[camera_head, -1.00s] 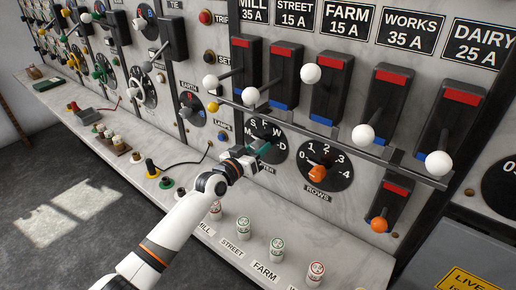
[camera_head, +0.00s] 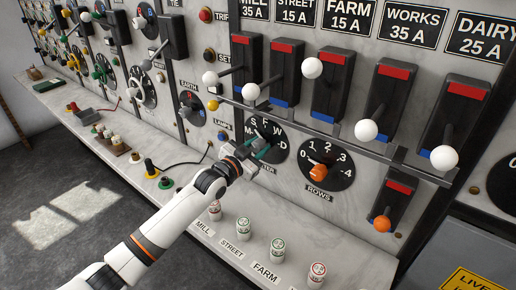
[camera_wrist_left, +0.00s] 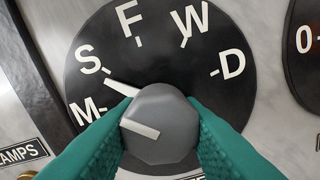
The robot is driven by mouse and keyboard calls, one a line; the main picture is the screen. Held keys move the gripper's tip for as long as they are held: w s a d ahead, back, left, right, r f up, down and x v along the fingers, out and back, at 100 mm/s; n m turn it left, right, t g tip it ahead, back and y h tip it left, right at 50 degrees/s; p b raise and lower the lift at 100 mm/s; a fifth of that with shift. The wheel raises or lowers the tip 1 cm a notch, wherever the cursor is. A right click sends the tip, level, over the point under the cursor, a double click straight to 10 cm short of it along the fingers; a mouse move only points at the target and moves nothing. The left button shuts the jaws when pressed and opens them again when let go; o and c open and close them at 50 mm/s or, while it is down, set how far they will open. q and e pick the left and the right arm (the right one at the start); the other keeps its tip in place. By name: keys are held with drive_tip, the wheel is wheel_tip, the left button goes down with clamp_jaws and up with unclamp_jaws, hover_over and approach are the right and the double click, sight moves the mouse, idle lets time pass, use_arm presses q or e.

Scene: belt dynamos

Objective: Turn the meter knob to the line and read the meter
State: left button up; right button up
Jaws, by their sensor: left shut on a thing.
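The meter dial (camera_head: 277,133) is a round black plate with white letters M, S, F, W and D. It fills the left wrist view (camera_wrist_left: 190,65). The grey meter knob (camera_wrist_left: 165,110) sits at its lower middle. A white pointer (camera_wrist_left: 124,88) reaches from the knob to the tick by S. A short white bar on the knob's face points left. My left gripper (camera_head: 258,152) is shut on the knob, with teal fingers on both sides of it in the wrist view (camera_wrist_left: 160,130). The label below is mostly hidden. My right gripper is not in view.
The rows dial (camera_head: 338,168) with an orange knob is just right. Several white-balled lever switches (camera_head: 365,130) and a long bar (camera_head: 330,130) stand out above. Several capped jars (camera_head: 243,228) stand on the ledge below. A cable (camera_head: 185,163) runs along the ledge at left.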

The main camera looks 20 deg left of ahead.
use_arm(q)
drive_tip(key=shift+m, duration=0.6)
drive_tip(key=o, duration=1)
drive_tip(key=shift+c, duration=0.2)
drive_tip(key=shift+s+a+f, duration=0.1)
drive_tip(key=shift+s+a, duration=0.1)
drive_tip(key=shift+s, duration=0.35)
drive_tip(key=b+v, duration=0.3)
drive_tip(key=v, duration=0.8)
